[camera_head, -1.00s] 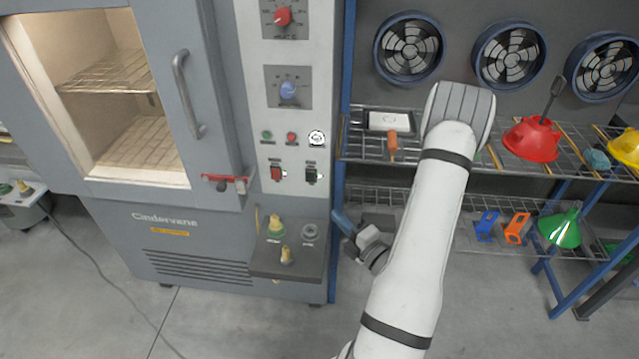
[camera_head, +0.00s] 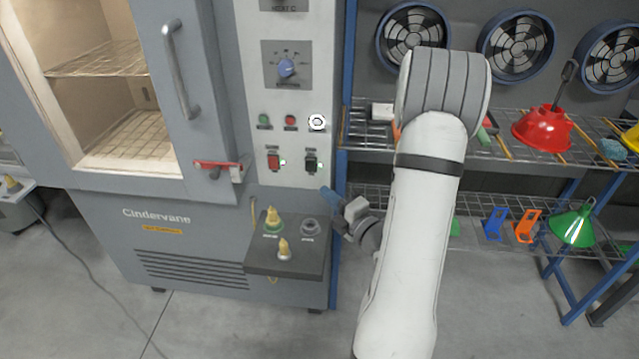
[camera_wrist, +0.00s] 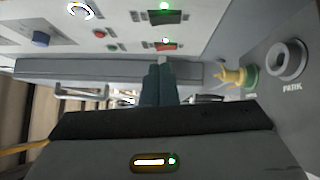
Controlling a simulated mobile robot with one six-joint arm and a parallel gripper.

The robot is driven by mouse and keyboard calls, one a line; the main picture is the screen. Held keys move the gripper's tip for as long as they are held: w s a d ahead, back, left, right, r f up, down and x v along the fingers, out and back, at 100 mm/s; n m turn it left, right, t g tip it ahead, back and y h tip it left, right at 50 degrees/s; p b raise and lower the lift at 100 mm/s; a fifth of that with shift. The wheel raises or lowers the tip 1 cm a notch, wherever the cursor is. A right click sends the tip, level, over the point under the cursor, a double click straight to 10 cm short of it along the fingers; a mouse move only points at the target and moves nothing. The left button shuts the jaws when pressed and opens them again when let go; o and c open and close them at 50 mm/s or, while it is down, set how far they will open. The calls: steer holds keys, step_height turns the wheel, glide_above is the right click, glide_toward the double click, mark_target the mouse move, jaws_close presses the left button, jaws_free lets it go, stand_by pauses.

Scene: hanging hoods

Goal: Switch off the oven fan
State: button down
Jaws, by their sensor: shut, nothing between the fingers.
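The grey oven (camera_head: 215,215) stands at the left with a light control panel. Low on the panel are a red rocker switch (camera_head: 273,161) and a black rocker switch (camera_head: 312,163), each with a lit green lamp beside it. Their labels are too small to read, so I cannot tell which is the fan's. Both also show in the wrist view, the black switch (camera_wrist: 163,18) above the red switch (camera_wrist: 166,47). My gripper (camera_head: 327,193) is shut and empty, below and right of the black switch. In the wrist view my fingertips (camera_wrist: 159,68) point toward the panel, just below the red switch.
A ledge (camera_head: 290,262) with yellow-green fittings juts out below the panel. The oven door handle (camera_head: 181,70) and a red latch (camera_head: 217,165) are left of the switches. A blue-framed wire rack (camera_head: 375,155) stands close at the right, behind my arm.

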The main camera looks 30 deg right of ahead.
mark_target(307, 163)
steer(key=shift+w+a+f+b, duration=0.15)
steer(key=shift+f+b, duration=0.1)
steer(key=shift+b, duration=0.3)
steer(key=shift+w+d+r+p, duration=0.2)
steer(key=shift+w+d+r, duration=0.05)
steer(key=shift+w, duration=1.1)
steer(key=shift+w+d+r+p, duration=0.2)
steer(key=shift+w+r, duration=0.05)
steer(key=shift+w, duration=1.1)
steer(key=shift+w+d+r+p, duration=0.2)
steer(key=shift+w+d+r, duration=0.05)
steer(key=shift+w, duration=1.1)
